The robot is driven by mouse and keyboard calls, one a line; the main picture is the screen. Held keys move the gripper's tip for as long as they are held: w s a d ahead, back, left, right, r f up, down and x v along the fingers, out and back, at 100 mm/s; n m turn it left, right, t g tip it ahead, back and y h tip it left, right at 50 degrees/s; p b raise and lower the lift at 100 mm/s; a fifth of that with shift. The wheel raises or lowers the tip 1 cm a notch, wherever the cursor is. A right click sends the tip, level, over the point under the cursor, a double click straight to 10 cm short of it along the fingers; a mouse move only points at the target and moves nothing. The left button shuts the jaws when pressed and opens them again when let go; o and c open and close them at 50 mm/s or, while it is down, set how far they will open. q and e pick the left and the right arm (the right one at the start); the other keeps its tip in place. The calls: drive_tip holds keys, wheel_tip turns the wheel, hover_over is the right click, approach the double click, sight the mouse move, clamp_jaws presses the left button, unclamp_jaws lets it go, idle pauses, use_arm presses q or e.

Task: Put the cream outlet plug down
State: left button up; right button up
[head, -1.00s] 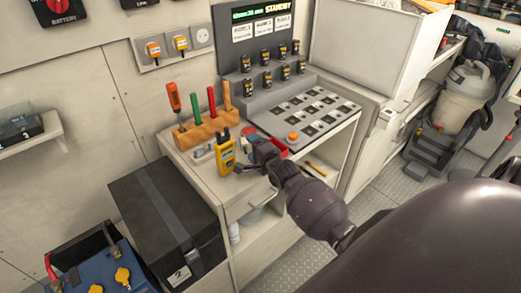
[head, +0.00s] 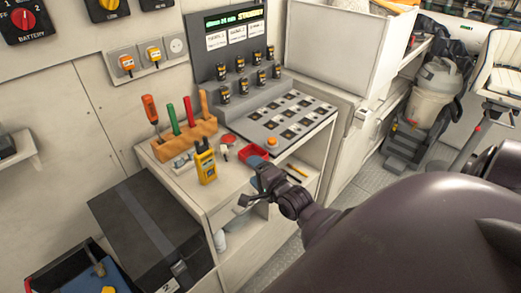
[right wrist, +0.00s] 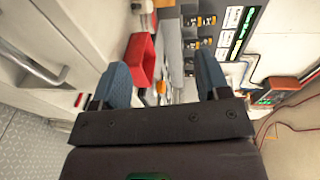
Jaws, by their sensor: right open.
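I cannot pick out the cream outlet plug with certainty. A small pale item (head: 183,160) lies on the counter (head: 225,185) in front of the wooden tool block, too small to identify. My right gripper (head: 251,182) is open at the counter's front edge, right of the yellow meter (head: 205,164) and in front of the red tray (head: 252,153). In the right wrist view, its two blue fingertips (right wrist: 162,76) stand wide apart with nothing between them, and the red tray (right wrist: 138,62) shows beyond. My left gripper is out of view.
The wooden block (head: 188,138) holds several colored-handled tools. A control console (head: 280,120) stands behind the tray. A black case (head: 150,225) stands below left. Bare counter lies in front of the meter.

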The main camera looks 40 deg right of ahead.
drive_tip(key=s+a+f+n+g, duration=0.1)
drive_tip(key=s+a+f+n, duration=0.2)
drive_tip(key=s+n, duration=0.2)
drive_tip(key=s+a+f+n+g, duration=0.2)
drive_tip(key=s+a+f+n, duration=0.1)
drive_tip(key=s+n, duration=0.3)
drive_tip(key=s+a+f+n+g+y, duration=0.1)
drive_tip(key=s+a+f+n, duration=0.3)
drive_tip(key=n, duration=0.4)
drive_tip(key=shift+s+f+g, duration=0.3)
drive_tip(key=shift+s+f, duration=0.3)
drive_tip(key=shift+s, duration=0.45)
